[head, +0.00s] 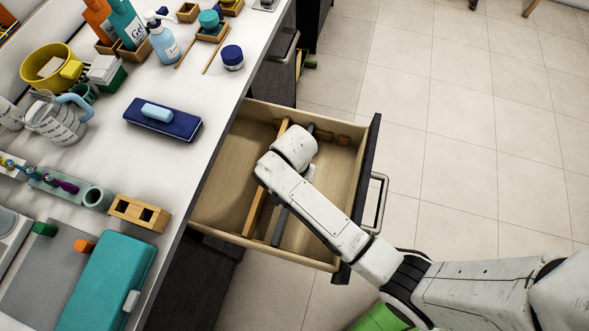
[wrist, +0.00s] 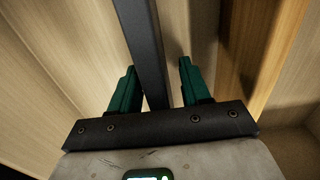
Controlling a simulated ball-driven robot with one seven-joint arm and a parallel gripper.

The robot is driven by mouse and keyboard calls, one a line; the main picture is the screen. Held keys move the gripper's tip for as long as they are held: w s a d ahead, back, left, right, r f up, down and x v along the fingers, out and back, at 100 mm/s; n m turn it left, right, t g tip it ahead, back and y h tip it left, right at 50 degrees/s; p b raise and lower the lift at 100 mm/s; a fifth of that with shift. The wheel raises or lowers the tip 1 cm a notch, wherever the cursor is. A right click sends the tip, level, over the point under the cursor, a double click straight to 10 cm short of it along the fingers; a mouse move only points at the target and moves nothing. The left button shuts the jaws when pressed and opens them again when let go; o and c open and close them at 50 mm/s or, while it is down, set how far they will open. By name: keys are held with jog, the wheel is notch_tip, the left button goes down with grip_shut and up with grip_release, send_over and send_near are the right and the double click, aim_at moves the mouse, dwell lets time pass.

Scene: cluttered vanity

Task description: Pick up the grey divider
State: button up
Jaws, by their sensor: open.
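The grey divider (head: 280,228) is a long dark bar lying along the open wooden drawer (head: 217,199) in the head view. My arm hides its middle. In the wrist view the grey divider (wrist: 146,45) runs from the top edge down between the green fingers of my gripper (wrist: 156,82). My gripper is open, with one finger on each side of the bar. A gap shows on the right side; whether the left finger touches is hard to tell. In the head view the fingers are hidden behind my wrist.
A light wooden divider (head: 254,212) runs beside the grey one; it also shows in the wrist view (wrist: 255,55). The drawer front (head: 367,160) with its handle stands to the right. The cluttered white counter (head: 150,180) lies left of the drawer.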

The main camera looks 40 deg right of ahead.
jog(key=shift+c, duration=0.5)
grip_shut()
jog(key=shift+r, duration=0.2)
notch_tip(320, 180, up, 18)
jog(key=p, duration=0.5)
jog(key=shift+p, duration=0.4)
